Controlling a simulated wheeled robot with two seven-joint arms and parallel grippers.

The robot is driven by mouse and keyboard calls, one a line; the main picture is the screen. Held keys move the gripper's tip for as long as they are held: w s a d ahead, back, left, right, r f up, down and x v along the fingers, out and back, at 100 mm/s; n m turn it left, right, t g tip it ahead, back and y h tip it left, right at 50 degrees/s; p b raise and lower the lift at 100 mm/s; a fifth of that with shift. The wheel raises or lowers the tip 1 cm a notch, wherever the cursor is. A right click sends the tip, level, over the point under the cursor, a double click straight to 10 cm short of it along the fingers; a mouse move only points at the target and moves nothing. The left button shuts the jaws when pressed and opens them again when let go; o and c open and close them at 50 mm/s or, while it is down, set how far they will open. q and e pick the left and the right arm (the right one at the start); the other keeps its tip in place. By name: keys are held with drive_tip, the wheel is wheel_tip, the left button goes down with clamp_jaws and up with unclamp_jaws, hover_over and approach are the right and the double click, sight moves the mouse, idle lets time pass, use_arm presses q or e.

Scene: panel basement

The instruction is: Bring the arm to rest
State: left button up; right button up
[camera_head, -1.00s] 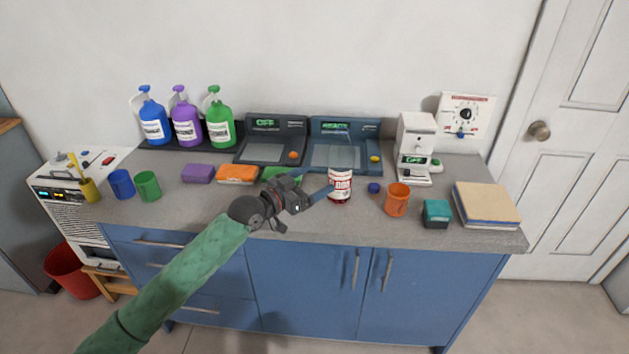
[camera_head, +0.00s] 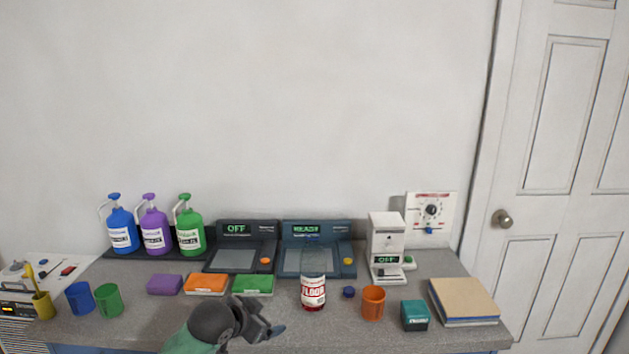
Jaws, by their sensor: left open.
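My left gripper (camera_head: 272,331) is at the lower middle of the head view, over the front part of the grey counter. Its green arm comes in from the bottom edge. The fingers point right, are open and hold nothing. A clear bottle with a red and white label (camera_head: 313,293) stands upright to the right of the fingers, apart from them. A green block (camera_head: 253,285) lies just behind the gripper. My right gripper is not in view.
An orange block (camera_head: 206,284) and purple block (camera_head: 165,285) lie to the left. Blue (camera_head: 80,298) and green (camera_head: 108,300) cups stand further left. An orange cup (camera_head: 373,303), teal box (camera_head: 415,315) and board stack (camera_head: 464,302) are on the right. Jugs and devices line the wall.

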use_arm(q)
drive_tip(key=s+a+f+y, duration=0.1)
drive_tip(key=s, duration=0.1)
drive_tip(key=s+f+n+y, duration=0.1)
drive_tip(key=s, duration=0.1)
drive_tip(key=s+a+f+n+g, duration=0.1)
drive_tip(key=s, duration=0.1)
drive_tip(key=shift+s+a+y, duration=0.35)
drive_tip(key=shift+s+y, duration=0.05)
drive_tip(key=s+f+n+g, duration=0.1)
drive_tip(key=s+f+g, duration=0.1)
drive_tip(key=s+f, duration=0.4)
drive_tip(key=s+f+n+g, duration=0.2)
drive_tip(key=s+f, duration=0.5)
drive_tip(key=s, duration=1)
drive_tip(key=s+f+n+g+y, duration=0.1)
drive_tip(key=s+f, duration=0.5)
drive_tip(key=s, duration=0.6)
drive_tip(key=shift+a+f+n+g, duration=0.3)
drive_tip(key=shift+n+g, duration=0.2)
drive_tip(key=shift+g, duration=0.5)
